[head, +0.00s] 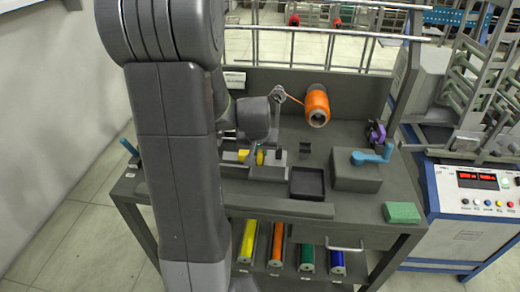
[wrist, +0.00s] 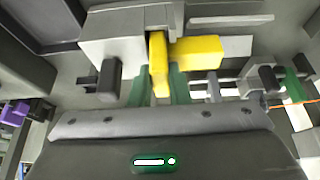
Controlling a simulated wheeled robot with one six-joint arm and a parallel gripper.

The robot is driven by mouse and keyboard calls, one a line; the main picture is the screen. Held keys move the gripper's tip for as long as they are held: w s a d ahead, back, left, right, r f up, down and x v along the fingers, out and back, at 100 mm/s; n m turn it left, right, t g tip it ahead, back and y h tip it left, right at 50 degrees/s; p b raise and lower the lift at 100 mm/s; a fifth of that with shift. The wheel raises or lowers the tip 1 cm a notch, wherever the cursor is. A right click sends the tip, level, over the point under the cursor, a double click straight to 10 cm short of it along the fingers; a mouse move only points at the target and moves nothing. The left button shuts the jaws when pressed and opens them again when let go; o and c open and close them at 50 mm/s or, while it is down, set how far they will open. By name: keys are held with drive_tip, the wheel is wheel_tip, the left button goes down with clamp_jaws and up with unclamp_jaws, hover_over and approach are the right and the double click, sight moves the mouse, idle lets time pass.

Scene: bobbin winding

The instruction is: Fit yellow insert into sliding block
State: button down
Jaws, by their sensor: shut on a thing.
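The yellow insert (wrist: 200,52) has a long bar and a narrower upright part between the green fingertips of my gripper (wrist: 159,88). My gripper is shut on this upright part. A light grey block (wrist: 112,48), which looks like the sliding block, is right beside the insert in the wrist view. I cannot tell whether they touch or whether any of the insert sits inside the block. In the head view the yellow insert (head: 260,157) shows small beside the grey block (head: 276,158); my arm and wrist hide much of the gripper there.
The dark workbench (head: 330,150) carries an orange thread spool (head: 317,104), a black square tray (head: 307,182), a box with a blue crank (head: 372,157), a purple part (head: 376,133) and a green pad (head: 402,213). Several coloured rolls (head: 276,243) lie on the shelf below.

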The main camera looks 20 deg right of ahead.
idle(0.3)
drive_tip(key=c, duration=1.3)
unclamp_jaws()
drive_tip(key=shift+r, duration=0.15)
drive_tip(key=v, duration=1.3)
drive_tip(key=shift+r+p, duration=0.3)
drive_tip(key=shift+p, duration=0.05)
drive_tip(key=shift+s, duration=0.15)
